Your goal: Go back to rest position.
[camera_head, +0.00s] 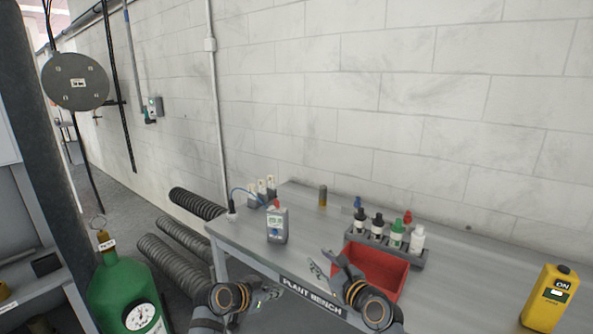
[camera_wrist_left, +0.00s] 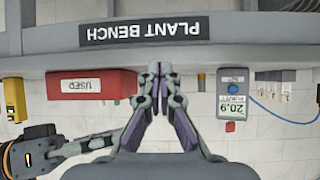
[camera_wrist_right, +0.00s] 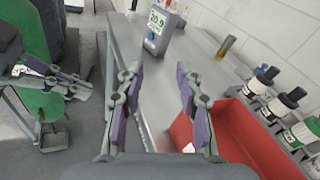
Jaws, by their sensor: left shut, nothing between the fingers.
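My left gripper (camera_head: 264,295) is shut and empty, in front of the bench's front edge. In the left wrist view its fingertips (camera_wrist_left: 160,72) meet, with the inverted bench label beyond them. My right gripper (camera_head: 322,268) is higher, at the bench front just left of the red bin (camera_head: 403,280). In the right wrist view its fingers (camera_wrist_right: 158,78) are apart with nothing between them. The red bin shows close to its right finger there. My left gripper also shows at the left of that view (camera_wrist_right: 62,82).
The plant bench (camera_head: 470,262) carries a meter (camera_head: 277,224), several bottles in a rack (camera_head: 417,238) and a yellow device (camera_head: 548,298). A brick wall (camera_head: 400,100) closes the back.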

